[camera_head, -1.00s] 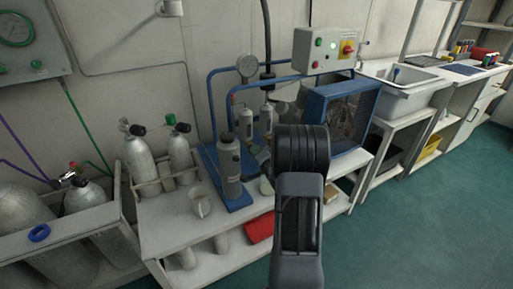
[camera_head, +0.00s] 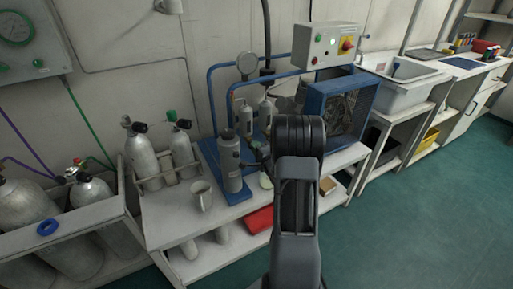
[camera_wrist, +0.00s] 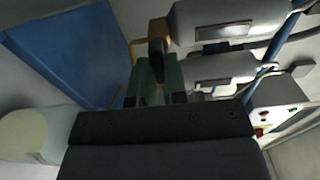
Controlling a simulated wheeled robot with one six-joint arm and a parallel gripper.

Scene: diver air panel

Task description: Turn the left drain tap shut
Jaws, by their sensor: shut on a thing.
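Two grey filter cylinders (camera_head: 246,119) stand side by side on the blue compressor frame. They show lying sideways at the upper right of the wrist view (camera_wrist: 225,22). At the near end of one cylinder is a brass fitting with a dark tap handle (camera_wrist: 157,36). My gripper (camera_wrist: 160,72), with green finger pads, is shut on this tap handle. Which of the two drain taps it is, and how far it is turned, I cannot tell clearly. In the head view my arm hides most of the gripper and the taps.
A pale jar (camera_wrist: 28,135) is close at the left of the wrist view. The blue guard cage (camera_head: 342,103) is at the right.

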